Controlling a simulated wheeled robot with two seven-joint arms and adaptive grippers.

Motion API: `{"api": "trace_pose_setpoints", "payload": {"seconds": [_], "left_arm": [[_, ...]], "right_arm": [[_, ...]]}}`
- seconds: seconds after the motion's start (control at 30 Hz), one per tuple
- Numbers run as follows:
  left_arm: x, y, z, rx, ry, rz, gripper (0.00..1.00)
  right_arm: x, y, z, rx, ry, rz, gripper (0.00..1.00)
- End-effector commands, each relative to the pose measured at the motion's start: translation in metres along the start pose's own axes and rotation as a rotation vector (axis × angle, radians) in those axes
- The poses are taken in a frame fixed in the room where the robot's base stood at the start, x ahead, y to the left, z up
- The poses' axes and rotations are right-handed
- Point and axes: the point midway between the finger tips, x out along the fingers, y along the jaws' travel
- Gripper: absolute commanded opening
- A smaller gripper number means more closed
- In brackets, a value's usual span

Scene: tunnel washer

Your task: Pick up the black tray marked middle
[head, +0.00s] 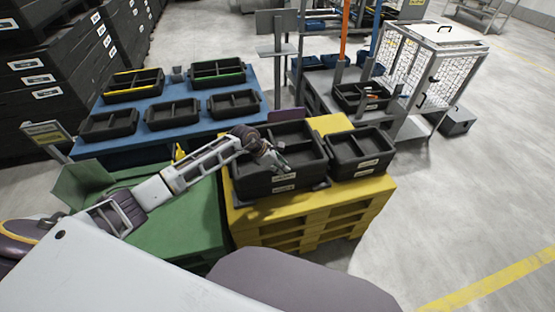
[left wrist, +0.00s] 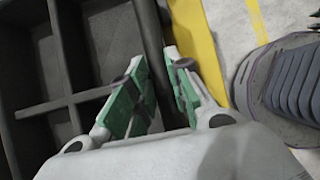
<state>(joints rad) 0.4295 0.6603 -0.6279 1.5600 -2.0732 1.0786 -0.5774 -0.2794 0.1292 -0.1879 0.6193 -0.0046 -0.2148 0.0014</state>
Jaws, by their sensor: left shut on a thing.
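Black divided trays are stacked on the left of a yellow pallet (head: 300,222). The upper black tray (head: 302,140) and the lower black tray (head: 255,187) each carry a small front label, too small to read, so I cannot tell which is marked middle. My left gripper (head: 283,168) reaches over the upper tray near its front wall. In the left wrist view, the green-padded fingers of the left gripper (left wrist: 161,82) are shut on the tray's dark wall (left wrist: 151,35), beside its compartments. My right gripper is out of view.
Another labelled black tray (head: 365,148) stands close on the right of the pallet. A blue table (head: 185,133) behind holds several divided trays. A green surface (head: 190,220) lies left, a mesh cage (head: 420,75) back right. Floor at right is clear.

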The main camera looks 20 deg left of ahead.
Motion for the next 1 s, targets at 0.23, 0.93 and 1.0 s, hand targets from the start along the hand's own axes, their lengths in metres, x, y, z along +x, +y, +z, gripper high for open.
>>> {"api": "trace_pose_setpoints", "payload": {"seconds": [0.23, 0.93, 1.0], "left_arm": [[-0.009, 0.001, 0.007, 0.001, -0.003, 0.002, 0.0], [-0.081, 0.001, 0.052, 0.002, -0.002, 0.002, 0.0], [-0.083, 0.001, 0.054, 0.002, -0.002, 0.002, 0.0]], "right_arm": [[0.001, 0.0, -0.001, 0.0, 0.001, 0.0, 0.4], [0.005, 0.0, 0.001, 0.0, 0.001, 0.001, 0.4], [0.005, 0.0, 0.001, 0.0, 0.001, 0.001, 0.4]]}}
